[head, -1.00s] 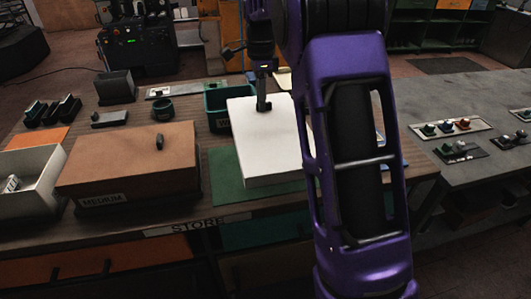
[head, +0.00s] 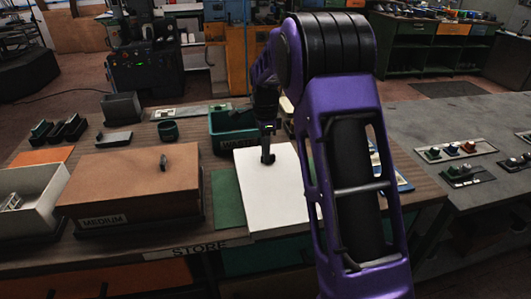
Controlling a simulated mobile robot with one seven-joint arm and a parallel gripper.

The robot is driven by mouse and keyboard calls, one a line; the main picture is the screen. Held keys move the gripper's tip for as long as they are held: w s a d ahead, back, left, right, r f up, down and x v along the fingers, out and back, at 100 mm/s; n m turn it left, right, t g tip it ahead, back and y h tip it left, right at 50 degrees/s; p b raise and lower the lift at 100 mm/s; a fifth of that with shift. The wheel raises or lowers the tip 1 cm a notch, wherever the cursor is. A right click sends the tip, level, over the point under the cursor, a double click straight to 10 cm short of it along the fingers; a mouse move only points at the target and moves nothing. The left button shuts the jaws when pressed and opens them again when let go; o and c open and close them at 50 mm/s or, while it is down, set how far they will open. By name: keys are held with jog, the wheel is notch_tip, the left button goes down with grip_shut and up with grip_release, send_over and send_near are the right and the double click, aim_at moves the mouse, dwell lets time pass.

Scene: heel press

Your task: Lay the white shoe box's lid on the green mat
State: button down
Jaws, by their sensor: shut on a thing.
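The white lid (head: 275,205) is in the middle of the head view, its broad face up. It covers the middle and right of the green mat (head: 227,200), whose left strip shows bare. Its near edge reaches about the front of the mat. I cannot tell whether it touches the mat. My gripper (head: 267,157) is shut on the lid's handle at its far part; the handle is mostly hidden by the fingers. My purple arm hides part of the lid's right side. An open pale box (head: 45,222) stands at the far left with something inside.
A brown lidded box (head: 135,188) marked MEDIUM stands left of the mat. Trays of small parts (head: 463,149) lie on the grey bench at right.

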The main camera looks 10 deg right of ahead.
jog(key=shift+f, duration=0.2)
jog(key=c, duration=0.9)
grip_release()
jog(key=shift+r, duration=0.1)
notch_tip(320, 180, up, 12)
jog(key=p, duration=0.1)
jog(key=shift+r, duration=0.15)
